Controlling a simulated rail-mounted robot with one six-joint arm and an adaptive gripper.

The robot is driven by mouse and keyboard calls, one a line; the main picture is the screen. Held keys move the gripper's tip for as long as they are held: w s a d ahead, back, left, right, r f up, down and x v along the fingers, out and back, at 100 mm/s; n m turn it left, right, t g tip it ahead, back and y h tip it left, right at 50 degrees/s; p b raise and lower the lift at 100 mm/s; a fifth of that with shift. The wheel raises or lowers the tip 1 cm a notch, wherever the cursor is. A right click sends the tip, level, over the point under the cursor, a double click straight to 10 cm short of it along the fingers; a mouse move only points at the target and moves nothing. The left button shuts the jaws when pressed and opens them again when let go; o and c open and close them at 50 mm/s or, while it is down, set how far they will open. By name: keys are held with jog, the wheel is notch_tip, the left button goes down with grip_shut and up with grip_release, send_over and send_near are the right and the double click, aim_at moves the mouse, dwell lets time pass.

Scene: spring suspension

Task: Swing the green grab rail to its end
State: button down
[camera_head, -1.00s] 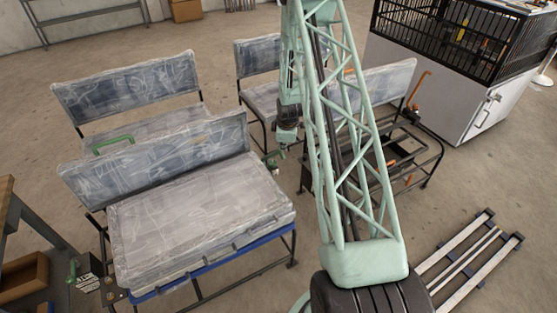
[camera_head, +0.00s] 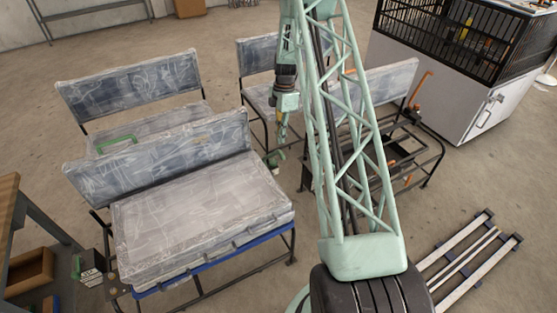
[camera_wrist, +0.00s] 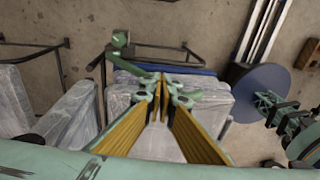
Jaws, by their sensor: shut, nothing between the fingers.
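A green bent bar (camera_head: 117,142) shows above the seat of the rear left bench, behind the front bench's backrest. I cannot tell which of the two is the grab rail.
The front bench (camera_head: 200,215) has a wrapped seat on a blue-edged frame. A bench frame with orange handles (camera_head: 424,88) stands right of my arm. A caged white cabinet (camera_head: 440,90) is at the back right. Metal rails (camera_head: 465,260) lie on the floor at right.

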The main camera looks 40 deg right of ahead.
jog(key=shift+a+r+n+g+y, duration=0.15)
jog(key=shift+a+r+n+y, duration=0.3)
jog(key=shift+r, duration=0.45)
jog(key=shift+a+r+n+g+y, duration=0.2)
jog(key=shift+a+r, duration=0.3)
jog(key=shift+r, duration=0.35)
jog(key=shift+f, duration=0.1)
jog(key=shift+x, duration=1.05)
jog(key=s+d+b+x, duration=0.1)
jog(key=x, duration=1)
jog(key=shift+s+d+f, duration=0.2)
jog(key=shift+s, duration=0.05)
jog(key=s+a+f+b, duration=0.1)
jog(key=s+f+b, duration=0.4)
jog(key=f, duration=0.5)
jog(key=shift+s+a+b, duration=0.3)
jog(key=shift+s+a, duration=0.1)
jog(key=shift+s, duration=0.65)
